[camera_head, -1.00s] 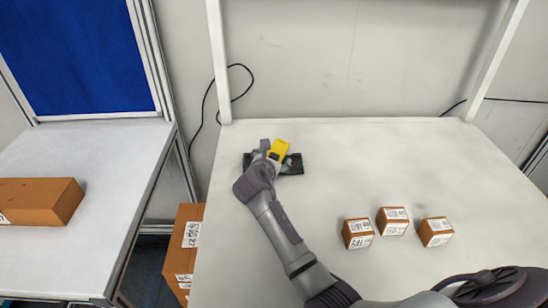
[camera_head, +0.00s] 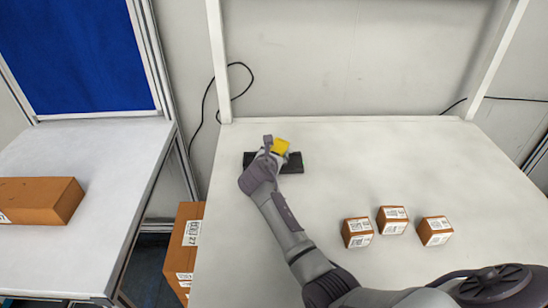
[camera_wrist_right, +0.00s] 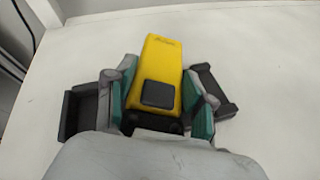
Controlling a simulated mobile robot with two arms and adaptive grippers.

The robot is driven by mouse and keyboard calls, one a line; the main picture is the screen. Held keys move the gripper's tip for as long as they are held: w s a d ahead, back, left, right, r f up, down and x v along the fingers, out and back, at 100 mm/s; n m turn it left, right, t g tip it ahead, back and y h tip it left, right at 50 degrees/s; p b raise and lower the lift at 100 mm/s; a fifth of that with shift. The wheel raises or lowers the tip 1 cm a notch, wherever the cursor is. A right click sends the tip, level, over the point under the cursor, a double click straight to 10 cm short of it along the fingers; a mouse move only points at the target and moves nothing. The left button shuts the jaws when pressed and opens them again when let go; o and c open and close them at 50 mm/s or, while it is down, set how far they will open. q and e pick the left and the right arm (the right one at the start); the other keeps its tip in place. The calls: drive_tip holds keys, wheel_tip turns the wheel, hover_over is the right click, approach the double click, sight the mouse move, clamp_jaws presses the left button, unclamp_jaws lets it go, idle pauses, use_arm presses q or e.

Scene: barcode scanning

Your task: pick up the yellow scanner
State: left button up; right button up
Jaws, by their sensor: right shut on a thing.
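The yellow scanner (camera_head: 281,146) is at the back left of the white table, over a black base (camera_head: 292,163). In the right wrist view the yellow scanner (camera_wrist_right: 161,62) lies between the two fingers, with a black square on its top. My right gripper (camera_head: 270,152) is shut on it; in the wrist view the green finger pads of the gripper (camera_wrist_right: 158,100) press against both sides. The black base also shows on either side in the wrist view (camera_wrist_right: 222,92). Whether the scanner is clear of the base I cannot tell. My left gripper is not in view.
Three small brown boxes with labels (camera_head: 394,227) stand on the white table (camera_head: 340,150), right of my arm. A larger brown box (camera_head: 40,200) lies on the left table. Another brown box (camera_head: 184,250) stands between the tables. The table's back right is clear.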

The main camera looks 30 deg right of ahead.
drive_tip(key=shift+r, duration=0.15)
drive_tip(key=shift+w+r, duration=0.1)
drive_tip(key=shift+r, duration=0.5)
wheel_tip(320, 180, up, 3)
drive_tip(key=shift+d+r, duration=0.1)
drive_tip(key=s+d+r, duration=0.6)
drive_tip(key=s, duration=0.3)
drive_tip(key=n+t+y+p, duration=0.25)
drive_tip(key=n+p, duration=0.35)
drive_tip(key=p, duration=0.7)
hover_over(274, 152)
drive_tip(key=shift+d+f+g, duration=0.15)
drive_tip(key=shift+f, duration=0.4)
drive_tip(key=shift+d+f+g, duration=0.1)
drive_tip(key=shift+d+f, duration=0.05)
drive_tip(key=shift+f, duration=0.4)
drive_tip(key=shift+a+f+y, duration=0.2)
drive_tip(key=shift+f+y, duration=0.05)
drive_tip(key=shift+w+a+f+b, duration=0.1)
drive_tip(key=shift+f+b, duration=0.35)
drive_tip(key=shift+f, duration=0.15)
wheel_tip(274, 152, down, 6)
drive_tip(key=b, duration=0.7)
